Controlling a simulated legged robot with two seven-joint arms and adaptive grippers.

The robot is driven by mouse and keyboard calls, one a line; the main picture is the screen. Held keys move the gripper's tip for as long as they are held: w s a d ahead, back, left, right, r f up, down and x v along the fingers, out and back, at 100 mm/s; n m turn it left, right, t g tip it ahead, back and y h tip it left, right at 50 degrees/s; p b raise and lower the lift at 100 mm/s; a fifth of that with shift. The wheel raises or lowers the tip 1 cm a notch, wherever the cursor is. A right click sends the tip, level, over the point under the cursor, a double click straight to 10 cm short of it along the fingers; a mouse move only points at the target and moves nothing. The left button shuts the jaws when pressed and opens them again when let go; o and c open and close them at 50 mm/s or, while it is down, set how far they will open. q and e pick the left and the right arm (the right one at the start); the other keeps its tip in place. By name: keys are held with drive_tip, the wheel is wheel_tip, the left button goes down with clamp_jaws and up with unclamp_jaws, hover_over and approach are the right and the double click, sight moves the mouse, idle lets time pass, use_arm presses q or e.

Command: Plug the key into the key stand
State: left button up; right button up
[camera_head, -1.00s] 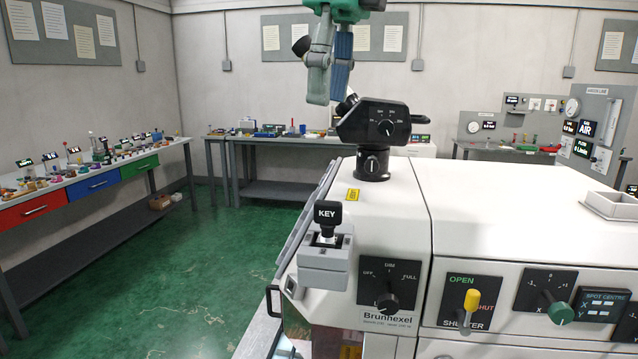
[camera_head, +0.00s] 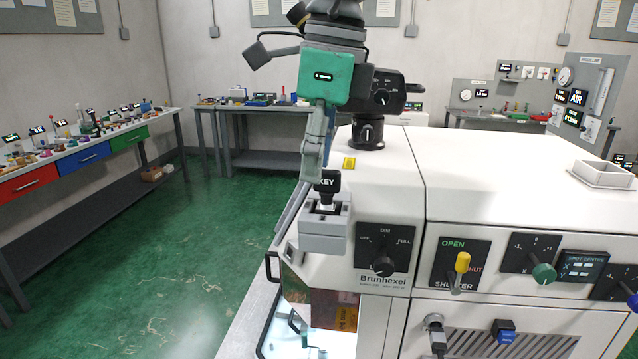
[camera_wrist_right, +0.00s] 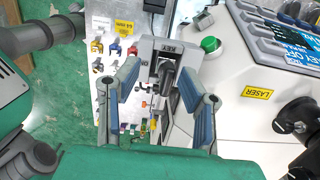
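The black key (camera_head: 327,181), marked KEY, stands upright at the grey key stand (camera_head: 322,236) on the machine's front left corner. I cannot tell how deep its shaft sits. My right gripper (camera_head: 316,168) is just above and behind the key head, pointing down, and partly overlaps it in the head view. In the right wrist view my right gripper (camera_wrist_right: 160,72) is open, with one blue-padded finger on each side of the dark key (camera_wrist_right: 165,76) and gaps visible. The grey key stand (camera_wrist_right: 146,48) shows beyond it there. My left gripper is not in view.
The white machine (camera_head: 500,170) fills the right side, with a black dial head (camera_head: 383,95) close to my right arm. A yellow shutter lever (camera_head: 462,262) and a dimmer knob (camera_head: 384,266) are on its front. Green floor (camera_head: 180,240) is clear at left.

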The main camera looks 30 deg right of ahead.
sight(326, 169)
drive_tip(key=shift+w+a+f, duration=0.15)
drive_tip(key=shift+a+f, duration=0.05)
drive_tip(key=shift+f, duration=0.9)
drive_tip(key=d, duration=0.2)
drive_tip(key=d+f, duration=0.1)
drive_tip(key=d, duration=0.1)
drive_tip(key=c, duration=0.4)
drive_tip(key=shift+d, duration=0.1)
clamp_jaws()
drive_tip(key=shift+s+a+r, duration=0.1)
drive_tip(key=shift+s+a, duration=0.1)
drive_tip(key=shift+a, duration=0.1)
drive_tip(key=shift+w+a+r, duration=0.1)
drive_tip(key=shift+a, duration=0.8)
drive_tip(key=shift+w+a, duration=0.1)
drive_tip(key=shift+a, duration=0.15)
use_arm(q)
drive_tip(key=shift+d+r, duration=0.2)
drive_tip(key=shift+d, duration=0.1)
use_arm(e)
drive_tip(key=shift+d, duration=0.3)
